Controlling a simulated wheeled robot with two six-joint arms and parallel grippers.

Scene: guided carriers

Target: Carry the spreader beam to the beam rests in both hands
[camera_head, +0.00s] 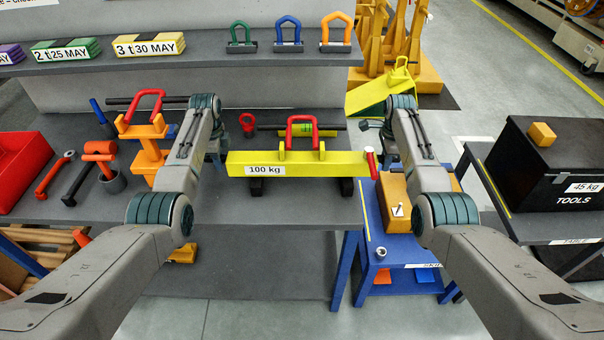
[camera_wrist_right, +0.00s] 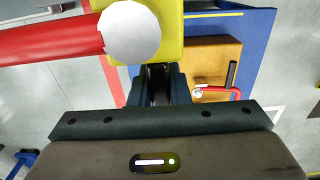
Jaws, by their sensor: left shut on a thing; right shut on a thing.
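The spreader beam (camera_head: 330,168) is a long yellow bar marked 100 kg, lying level across the middle of the head view, with a red shackle (camera_head: 302,122) on top. A red pin with a white end (camera_head: 371,160) shows by its right end; it also fills the upper left of the right wrist view (camera_wrist_right: 131,31). My left gripper (camera_head: 222,158) is shut at the beam's left end, its fingers mostly hidden. My right gripper (camera_wrist_right: 158,85) is shut at the right end. Two black blocks (camera_head: 257,187) show under the beam; I cannot tell whether it touches them.
A grey bench (camera_head: 290,212) lies beneath. A shelf behind holds colored shackles (camera_head: 288,35) and labelled sling packs (camera_head: 148,45). A blue cart (camera_head: 400,247) stands at right, with a black toolbox (camera_head: 545,180) beyond.

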